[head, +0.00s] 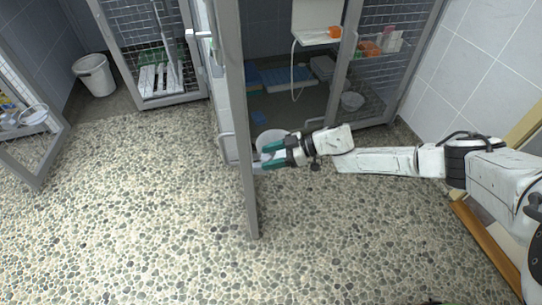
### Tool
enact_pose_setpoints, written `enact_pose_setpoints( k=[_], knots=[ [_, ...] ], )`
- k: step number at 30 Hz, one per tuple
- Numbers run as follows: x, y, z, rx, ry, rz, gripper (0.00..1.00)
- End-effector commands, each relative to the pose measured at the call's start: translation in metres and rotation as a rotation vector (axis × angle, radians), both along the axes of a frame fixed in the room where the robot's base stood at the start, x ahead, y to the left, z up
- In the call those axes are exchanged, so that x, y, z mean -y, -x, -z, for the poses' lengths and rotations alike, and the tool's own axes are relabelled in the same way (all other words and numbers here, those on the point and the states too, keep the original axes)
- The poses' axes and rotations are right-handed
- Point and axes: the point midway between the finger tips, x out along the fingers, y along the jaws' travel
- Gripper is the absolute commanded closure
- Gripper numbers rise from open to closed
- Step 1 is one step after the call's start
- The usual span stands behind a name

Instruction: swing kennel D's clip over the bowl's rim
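A kennel door (239,120) stands open, nearly edge-on to the head view. A pale round bowl (268,136) sits low against its right side. My gripper (265,156) reaches in from the right with its teal fingers in front of the bowl's lower part, close to the door. The fingers look slightly apart, with something pale between them. I cannot tell whether they touch it. The clip is not clearly visible; the fingers and door frame cover that spot. No letter marking kennel D is readable.
The pebbled floor in front is clear.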

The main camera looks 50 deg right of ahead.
Motion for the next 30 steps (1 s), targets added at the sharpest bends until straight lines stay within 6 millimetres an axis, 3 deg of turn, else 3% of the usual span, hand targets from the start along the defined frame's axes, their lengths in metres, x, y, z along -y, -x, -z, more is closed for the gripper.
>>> enact_pose_setpoints(
  k=[10,22,30],
  knots=[
    [0.007,0.008,-0.006,0.0,0.0,0.001,0.41],
    [0.051,0.059,-0.034,-0.002,0.001,0.002,0.41],
    [0.064,0.075,-0.041,-0.001,0.0,0.0,0.41]
  ],
)
